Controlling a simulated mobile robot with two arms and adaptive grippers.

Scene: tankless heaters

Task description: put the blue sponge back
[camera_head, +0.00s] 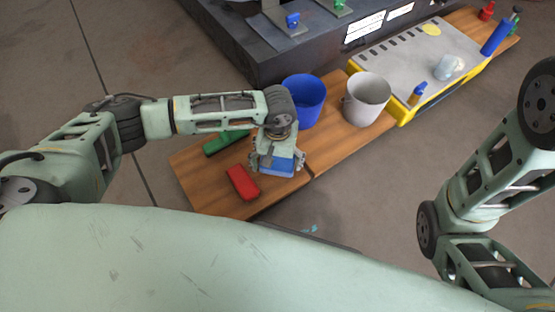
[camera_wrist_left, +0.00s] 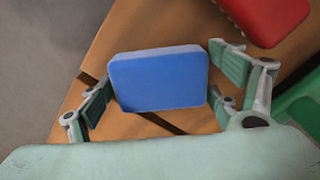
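The blue sponge (camera_head: 277,167) is at the front right of the near wooden board, below my left gripper (camera_head: 276,160). In the left wrist view the blue sponge (camera_wrist_left: 159,80) lies between the spread fingers of my left gripper (camera_wrist_left: 165,88). My right gripper is not in view; only my right arm shows at the right.
A red block (camera_head: 242,183) and a green block (camera_head: 226,142) lie left of the blue sponge on the wooden board (camera_head: 220,205). A blue bucket (camera_head: 304,100) and a white bucket (camera_head: 367,99) stand behind. A yellow-edged workbench (camera_head: 420,60) is farther right.

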